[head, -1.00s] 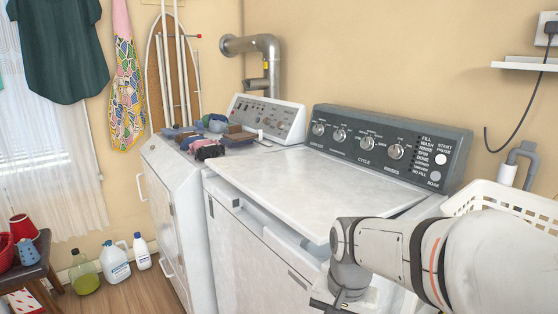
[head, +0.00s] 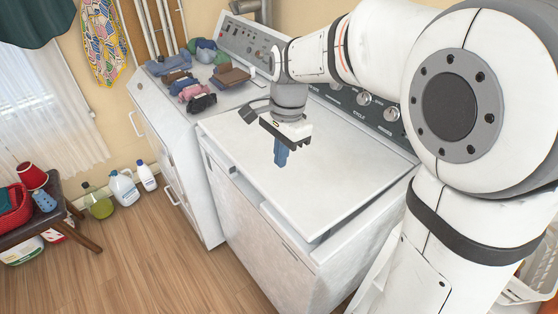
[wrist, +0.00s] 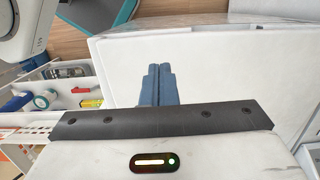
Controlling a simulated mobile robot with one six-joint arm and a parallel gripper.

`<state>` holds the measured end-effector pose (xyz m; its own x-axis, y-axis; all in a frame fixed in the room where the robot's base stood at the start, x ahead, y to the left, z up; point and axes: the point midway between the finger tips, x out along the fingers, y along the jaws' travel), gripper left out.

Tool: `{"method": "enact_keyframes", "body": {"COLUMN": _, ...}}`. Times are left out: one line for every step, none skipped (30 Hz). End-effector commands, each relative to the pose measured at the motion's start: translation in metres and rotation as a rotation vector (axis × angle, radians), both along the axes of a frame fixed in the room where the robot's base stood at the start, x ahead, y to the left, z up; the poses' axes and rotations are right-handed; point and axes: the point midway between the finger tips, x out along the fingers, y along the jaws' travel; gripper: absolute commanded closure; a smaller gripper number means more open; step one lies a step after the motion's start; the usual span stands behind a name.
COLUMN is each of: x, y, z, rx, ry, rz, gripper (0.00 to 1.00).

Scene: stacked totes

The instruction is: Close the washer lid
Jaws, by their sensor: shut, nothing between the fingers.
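The washer (head: 265,240) is the white machine with the dark control panel. Its flat white lid (head: 330,165) lies low over the top, nearly level. A narrow dark gap shows under its front right edge, so I cannot tell if it is fully down. My gripper (head: 281,155) points down over the left part of the lid, with its blue fingers together and empty. I cannot tell whether the fingertips touch the lid. In the wrist view the shut blue fingers (wrist: 157,78) show against the white surface (wrist: 210,65).
A dryer (head: 165,125) stands left of the washer with folded clothes (head: 190,80) on top. Bottles (head: 122,188) stand on the floor by the wall. A stool (head: 45,228) holds a red basket. A white laundry basket (head: 535,275) is at the right. The wood floor in front is open.

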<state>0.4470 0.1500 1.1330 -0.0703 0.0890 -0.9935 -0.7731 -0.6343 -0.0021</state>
Motion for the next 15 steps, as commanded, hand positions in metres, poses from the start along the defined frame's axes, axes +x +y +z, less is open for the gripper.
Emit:
{"method": "enact_keyframes", "body": {"x": 0.001, "y": 0.002, "z": 0.008, "rx": 0.000, "ry": 0.003, "rz": -0.007, "gripper": 1.00}}
{"method": "enact_keyframes", "body": {"x": 0.001, "y": 0.003, "z": 0.008, "rx": 0.000, "ry": 0.004, "rz": -0.011, "gripper": 1.00}}
{"method": "enact_keyframes", "body": {"x": 0.002, "y": 0.003, "z": 0.007, "rx": 0.000, "ry": 0.005, "rz": -0.016, "gripper": 1.00}}
{"method": "enact_keyframes", "body": {"x": 0.002, "y": 0.003, "z": 0.006, "rx": -0.001, "ry": 0.006, "rz": -0.018, "gripper": 1.00}}
{"method": "enact_keyframes", "body": {"x": 0.002, "y": 0.003, "z": 0.003, "rx": -0.001, "ry": 0.006, "rz": -0.020, "gripper": 1.00}}
{"method": "enact_keyframes", "body": {"x": 0.001, "y": 0.003, "z": -0.001, "rx": -0.002, "ry": 0.008, "rz": -0.021, "gripper": 1.00}}
{"method": "enact_keyframes", "body": {"x": 0.001, "y": 0.003, "z": -0.005, "rx": -0.002, "ry": 0.009, "rz": -0.023, "gripper": 1.00}}
{"method": "enact_keyframes", "body": {"x": 0.001, "y": 0.003, "z": -0.010, "rx": -0.002, "ry": 0.009, "rz": -0.024, "gripper": 1.00}}
{"method": "enact_keyframes", "body": {"x": 0.001, "y": 0.002, "z": -0.017, "rx": -0.002, "ry": 0.010, "rz": -0.026, "gripper": 1.00}}
{"method": "enact_keyframes", "body": {"x": 0.000, "y": 0.002, "z": -0.022, "rx": -0.002, "ry": 0.010, "rz": -0.027, "gripper": 1.00}}
{"method": "enact_keyframes", "body": {"x": 0.000, "y": 0.002, "z": -0.028, "rx": -0.002, "ry": 0.010, "rz": -0.028, "gripper": 1.00}}
{"method": "enact_keyframes", "body": {"x": 0.000, "y": 0.002, "z": -0.037, "rx": -0.003, "ry": 0.011, "rz": -0.029, "gripper": 1.00}}
{"method": "enact_keyframes", "body": {"x": -0.001, "y": 0.003, "z": -0.043, "rx": -0.003, "ry": 0.011, "rz": -0.030, "gripper": 1.00}}
{"method": "enact_keyframes", "body": {"x": -0.001, "y": 0.003, "z": -0.050, "rx": -0.002, "ry": 0.011, "rz": -0.031, "gripper": 1.00}}
{"method": "enact_keyframes", "body": {"x": -0.002, "y": 0.004, "z": -0.059, "rx": -0.001, "ry": 0.011, "rz": -0.031, "gripper": 1.00}}
